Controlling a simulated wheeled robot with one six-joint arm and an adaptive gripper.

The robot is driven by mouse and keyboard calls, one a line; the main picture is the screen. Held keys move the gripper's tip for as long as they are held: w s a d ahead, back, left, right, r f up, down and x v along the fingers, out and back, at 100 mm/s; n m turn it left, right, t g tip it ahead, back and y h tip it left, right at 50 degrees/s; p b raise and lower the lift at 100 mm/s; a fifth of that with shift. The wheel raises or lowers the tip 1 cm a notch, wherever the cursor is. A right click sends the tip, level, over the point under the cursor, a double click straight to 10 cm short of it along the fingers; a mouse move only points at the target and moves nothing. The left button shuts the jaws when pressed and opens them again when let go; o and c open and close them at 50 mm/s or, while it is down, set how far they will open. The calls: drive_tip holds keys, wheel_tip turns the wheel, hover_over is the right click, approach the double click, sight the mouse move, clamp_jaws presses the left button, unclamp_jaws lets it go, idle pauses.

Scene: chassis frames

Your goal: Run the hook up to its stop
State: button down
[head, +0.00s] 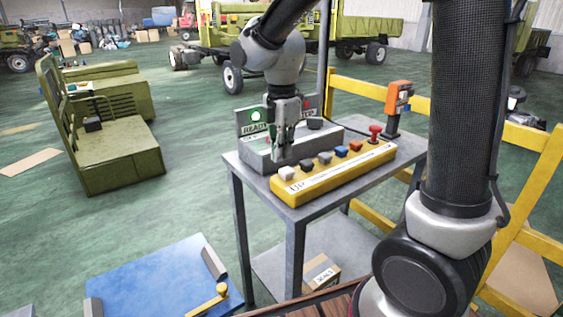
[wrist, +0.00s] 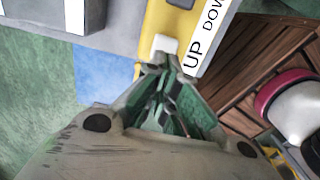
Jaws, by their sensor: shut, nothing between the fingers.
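A yellow control box (head: 334,181) with a row of several coloured buttons lies on a grey metal table (head: 232,158). Its nearest button is white (head: 287,173), beside the word UP on the label strip. A red mushroom button (head: 375,132) stands at the far end. My gripper (head: 281,157) is shut and empty, pointing down close to the white button. In the wrist view the fingertips (wrist: 160,66) are right at the edge of the white button (wrist: 164,44); I cannot tell whether they touch it. I cannot make out a hook in either view.
An orange device (head: 398,98) stands at the table's right. Yellow railing (head: 352,89) runs behind. A blue plate (head: 165,278) lies lower left.

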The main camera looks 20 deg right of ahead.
sight(282, 171)
drive_tip(key=shift+f, duration=1.65)
